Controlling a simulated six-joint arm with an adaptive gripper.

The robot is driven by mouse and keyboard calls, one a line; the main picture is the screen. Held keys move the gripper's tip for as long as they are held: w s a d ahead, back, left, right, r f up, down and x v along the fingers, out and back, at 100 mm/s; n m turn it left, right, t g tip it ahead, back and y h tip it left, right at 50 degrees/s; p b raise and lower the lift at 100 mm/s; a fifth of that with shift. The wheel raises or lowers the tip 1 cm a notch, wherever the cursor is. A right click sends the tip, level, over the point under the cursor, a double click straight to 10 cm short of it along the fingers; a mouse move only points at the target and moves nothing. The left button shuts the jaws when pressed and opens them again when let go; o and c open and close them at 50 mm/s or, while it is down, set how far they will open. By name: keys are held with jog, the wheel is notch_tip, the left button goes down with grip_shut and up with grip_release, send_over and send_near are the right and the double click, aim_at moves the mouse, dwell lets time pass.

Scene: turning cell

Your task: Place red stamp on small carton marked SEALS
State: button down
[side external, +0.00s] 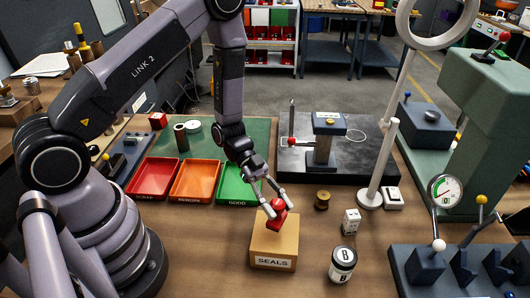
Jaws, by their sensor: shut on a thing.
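The small carton marked SEALS (274,246) stands on the wooden bench at the front middle, its label facing the camera. The red stamp (277,215) is upright or nearly so at the top of the carton. My gripper (276,204) is shut on the red stamp, coming down from the upper left. The stamp's lower end appears to be at the carton's top face; I cannot tell whether it touches.
Red, orange and green trays (193,181) lie left of the carton. A brass cylinder (322,200), a small white block (351,221) and a jar marked B (343,264) stand to its right.

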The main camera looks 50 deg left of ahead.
jog(key=shift+f, duration=1.45)
jog(key=shift+f, duration=0.15)
jog(key=c, duration=0.8)
grip_release()
